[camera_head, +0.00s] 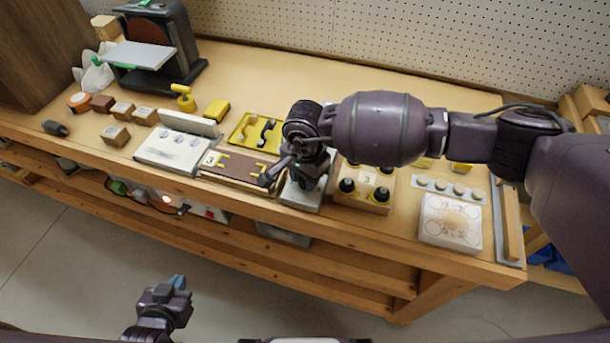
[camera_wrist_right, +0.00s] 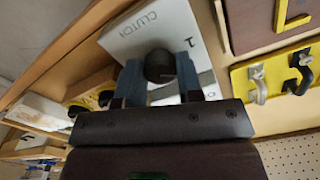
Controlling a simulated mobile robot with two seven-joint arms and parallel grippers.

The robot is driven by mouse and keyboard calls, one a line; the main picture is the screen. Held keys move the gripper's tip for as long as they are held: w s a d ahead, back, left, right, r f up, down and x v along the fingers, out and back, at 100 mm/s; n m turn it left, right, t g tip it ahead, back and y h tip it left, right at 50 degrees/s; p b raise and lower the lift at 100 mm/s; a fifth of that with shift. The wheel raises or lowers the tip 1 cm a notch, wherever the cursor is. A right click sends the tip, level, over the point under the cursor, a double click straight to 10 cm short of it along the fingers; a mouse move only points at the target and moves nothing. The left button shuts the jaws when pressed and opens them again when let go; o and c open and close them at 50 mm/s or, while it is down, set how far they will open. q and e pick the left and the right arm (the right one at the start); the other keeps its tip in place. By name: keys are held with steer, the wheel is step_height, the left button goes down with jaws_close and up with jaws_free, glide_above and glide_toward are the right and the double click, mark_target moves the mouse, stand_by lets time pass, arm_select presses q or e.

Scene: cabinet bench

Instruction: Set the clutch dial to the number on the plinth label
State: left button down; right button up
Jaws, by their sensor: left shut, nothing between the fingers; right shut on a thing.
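The clutch plinth (camera_head: 298,197) is a light grey box near the bench's front edge, mostly hidden under my right gripper (camera_head: 310,178). In the right wrist view, the plinth's pale face (camera_wrist_right: 135,38) carries lettering that looks like "CLUTCH" and a dark numeral that may be a 1; it is seen at an angle. The dark round clutch dial (camera_wrist_right: 160,66) sits between the fingers of my right gripper (camera_wrist_right: 160,80), which is shut on it. Dial markings cannot be read. My left gripper (camera_head: 176,285) is shut and empty, low in front of the bench.
A brown board (camera_head: 238,167) marked 3 and a white panel (camera_head: 172,150) lie left of the plinth. A wooden box (camera_head: 367,180) with black knobs and a 3 label is close on the right. A yellow tray (camera_head: 243,135) is behind. A white block (camera_head: 452,222) stands further right.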

steer(key=m, duration=0.3)
steer(key=shift+r+m, duration=0.1)
steer(key=shift+m, duration=0.3)
steer(key=m+p, duration=0.1)
steer(key=m, duration=0.3)
steer(key=shift+w, duration=0.1)
steer(key=shift+m+p, duration=0.6)
steer(key=shift+m, duration=1)
arm_select(q)
steer(key=r, duration=0.1)
steer(key=w+r, duration=0.1)
steer(key=r, duration=0.1)
steer(key=shift+r, duration=0.15)
steer(key=shift+s, duration=0.15)
arm_select(e)
steer(key=shift+m, duration=0.4)
steer(key=o, duration=0.9)
steer(key=shift+c, duration=0.2)
arm_select(q)
steer(key=shift+w, duration=0.25)
arm_select(e)
steer(key=shift+o, duration=0.3)
